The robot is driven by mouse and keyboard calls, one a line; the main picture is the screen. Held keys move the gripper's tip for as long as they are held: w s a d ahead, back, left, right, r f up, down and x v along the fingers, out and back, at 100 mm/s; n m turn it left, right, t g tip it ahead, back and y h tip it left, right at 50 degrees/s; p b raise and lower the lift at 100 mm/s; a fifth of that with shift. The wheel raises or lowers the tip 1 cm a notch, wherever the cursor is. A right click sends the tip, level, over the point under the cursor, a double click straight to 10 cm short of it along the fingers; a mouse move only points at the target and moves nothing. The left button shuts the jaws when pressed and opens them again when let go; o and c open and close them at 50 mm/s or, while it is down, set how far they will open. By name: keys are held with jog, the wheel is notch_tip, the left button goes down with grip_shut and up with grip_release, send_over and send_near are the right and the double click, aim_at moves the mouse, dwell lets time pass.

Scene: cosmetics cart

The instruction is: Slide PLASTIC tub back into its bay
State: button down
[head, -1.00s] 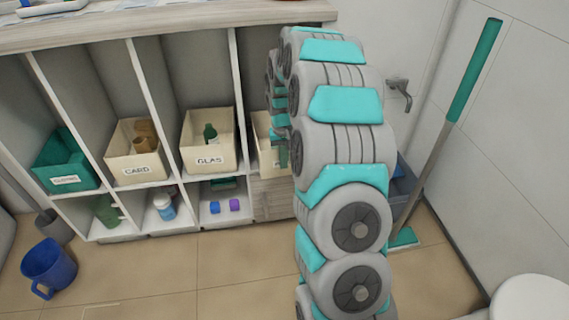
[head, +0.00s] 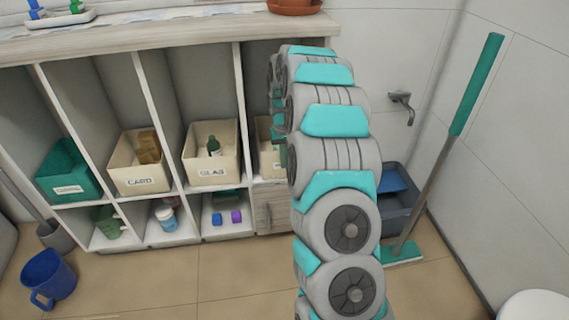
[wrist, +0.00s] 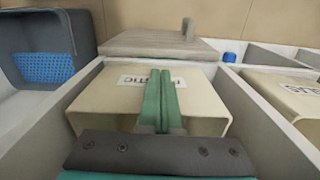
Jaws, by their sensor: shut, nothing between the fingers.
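The PLASTIC tub (head: 266,158) is a cream bin in the bay right of the GLAS tub, mostly hidden behind my arm in the head view. In the wrist view, which is upside down, the cream tub (wrist: 100,97) sits between two white dividers with its label partly covered by my fingers. My gripper (wrist: 161,76) is shut, its two green fingers together and empty, in front of the tub's label. I cannot tell whether the fingertips touch the tub. How deep the tub sits is unclear.
The GLAS tub (head: 228,166), the CARD tub (head: 125,182) and a green tub (head: 72,176) stand in bays to the left. A wooden drawer front (head: 270,205) is below the PLASTIC bay. A blue-grey bin (head: 397,212) and a mop (head: 450,150) stand at the right.

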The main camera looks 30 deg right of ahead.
jog(key=s+a+r+n, duration=0.1)
jog(key=s+a+r, duration=0.3)
jog(key=s, duration=1)
jog(key=s+a+r+n+g, duration=0.1)
jog(key=s+a+r, duration=0.3)
jog(key=s+a, duration=0.4)
jog(key=s+a+r+n+b, duration=0.1)
jog(key=s+a+r, duration=0.3)
jog(key=s, duration=1.7)
jog(key=shift+a+n+g, duration=0.4)
jog(key=shift+a, duration=0.55)
